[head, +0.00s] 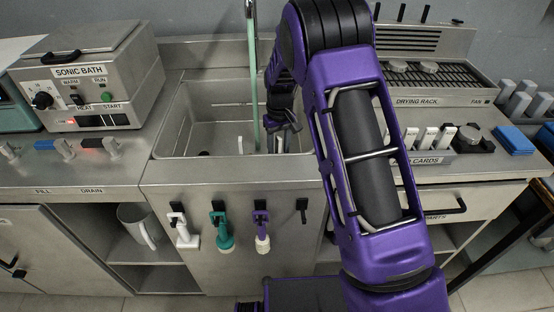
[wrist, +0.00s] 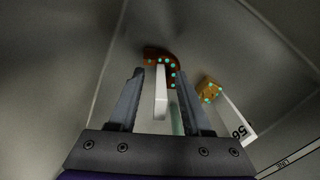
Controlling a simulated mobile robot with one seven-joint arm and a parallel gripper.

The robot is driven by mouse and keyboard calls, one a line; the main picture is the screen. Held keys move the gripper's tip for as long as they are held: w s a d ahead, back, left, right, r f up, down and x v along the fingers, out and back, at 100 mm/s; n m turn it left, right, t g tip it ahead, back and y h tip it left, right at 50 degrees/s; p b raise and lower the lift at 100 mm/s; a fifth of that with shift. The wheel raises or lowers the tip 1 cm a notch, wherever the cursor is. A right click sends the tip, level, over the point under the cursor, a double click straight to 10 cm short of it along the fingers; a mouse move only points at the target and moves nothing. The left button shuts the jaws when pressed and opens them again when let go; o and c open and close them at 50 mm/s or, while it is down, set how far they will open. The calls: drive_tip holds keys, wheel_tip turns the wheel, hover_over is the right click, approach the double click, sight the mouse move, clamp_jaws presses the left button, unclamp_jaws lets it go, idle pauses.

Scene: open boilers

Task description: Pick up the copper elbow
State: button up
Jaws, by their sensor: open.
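The copper elbow (wrist: 171,64) is a curved, reddish-brown piece with several teal dots, lying on the grey sink floor in the wrist view. My gripper (wrist: 158,72) is open, with one finger on each side of a white upright strip (wrist: 160,95). The elbow lies just beyond the fingertips, its bend toward the right finger; the wrist view does not show whether they touch. In the head view my gripper (head: 284,125) reaches down into the sink (head: 190,112). The elbow cannot be made out there.
A brass-coloured block (wrist: 208,92) with teal dots lies right of the elbow, beside a white label marked 56 (wrist: 238,126). A pale green upright rod (head: 252,80) stands in the sink close to my gripper. The sink walls surround it.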

drive_tip(key=shift+f, duration=0.1)
clamp_jaws()
idle(0.4)
